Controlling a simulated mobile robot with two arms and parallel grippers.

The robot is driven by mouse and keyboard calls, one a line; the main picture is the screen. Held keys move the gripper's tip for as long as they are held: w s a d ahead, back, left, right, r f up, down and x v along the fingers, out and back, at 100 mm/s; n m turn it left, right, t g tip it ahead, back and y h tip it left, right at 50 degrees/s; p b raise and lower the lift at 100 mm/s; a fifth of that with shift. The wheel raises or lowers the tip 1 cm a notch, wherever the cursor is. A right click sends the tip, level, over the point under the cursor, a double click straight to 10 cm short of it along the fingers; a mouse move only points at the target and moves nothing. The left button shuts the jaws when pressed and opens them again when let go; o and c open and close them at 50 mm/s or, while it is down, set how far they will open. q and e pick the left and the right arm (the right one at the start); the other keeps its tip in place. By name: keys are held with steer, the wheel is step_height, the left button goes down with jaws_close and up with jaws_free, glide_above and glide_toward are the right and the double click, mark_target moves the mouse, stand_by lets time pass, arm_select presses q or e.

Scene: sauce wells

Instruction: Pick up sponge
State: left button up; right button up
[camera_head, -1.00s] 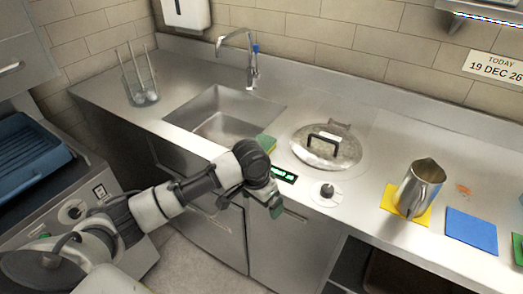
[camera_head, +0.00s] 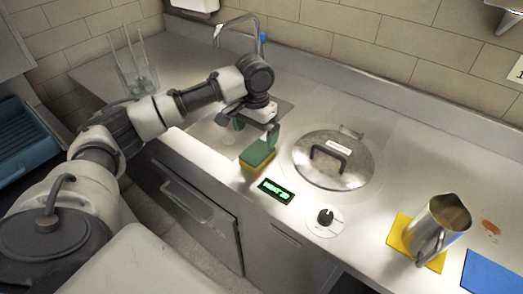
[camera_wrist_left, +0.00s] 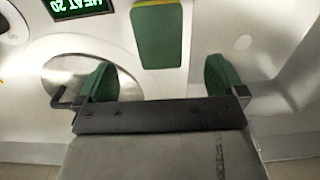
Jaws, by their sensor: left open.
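The sponge (camera_head: 257,156), green on top with a yellow side, lies on the steel counter between the sink and the lidded well. It also shows in the left wrist view (camera_wrist_left: 157,38), at the top middle. My left gripper (camera_head: 256,130) is open above and just behind the sponge. In the left wrist view its green-tipped fingers (camera_wrist_left: 161,80) are spread wide, with the sponge ahead of the gap between them. Nothing is between the fingers. My right gripper is not in view.
The round lidded well (camera_head: 332,162) is close right of the sponge, with a lit display (camera_head: 276,191) and a knob (camera_head: 325,217) in front. The sink (camera_head: 208,137) and faucet (camera_head: 240,30) are behind left. A metal pitcher (camera_head: 437,225) stands on a yellow cloth at right.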

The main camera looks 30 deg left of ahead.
mark_target(253, 155)
arm_select(q)
steer(key=shift+s+f, duration=0.15)
steer(key=shift+f, duration=0.45)
steer(key=shift+s+f, duration=0.15)
steer(key=shift+f, duration=0.7)
steer(key=f, duration=0.3)
steer(key=f+p, duration=0.1)
steer(key=shift+s+f, duration=0.15)
steer(key=shift+s, duration=0.2)
steer(key=shift+f, duration=0.5)
steer(key=c, duration=1)
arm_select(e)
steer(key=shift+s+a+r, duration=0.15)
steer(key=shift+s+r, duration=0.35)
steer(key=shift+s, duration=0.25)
arm_select(q)
steer(key=shift+r, duration=0.15)
step_height(253, 155, up, 4)
steer(key=shift+w+b, duration=0.15)
steer(key=shift+b, duration=0.2)
steer(key=w+d+r+b, duration=0.1)
steer(key=w+d+r, duration=0.4)
steer(key=d, duration=0.5)
steer(key=shift+w+r, duration=0.3)
steer(key=shift+r, duration=0.6)
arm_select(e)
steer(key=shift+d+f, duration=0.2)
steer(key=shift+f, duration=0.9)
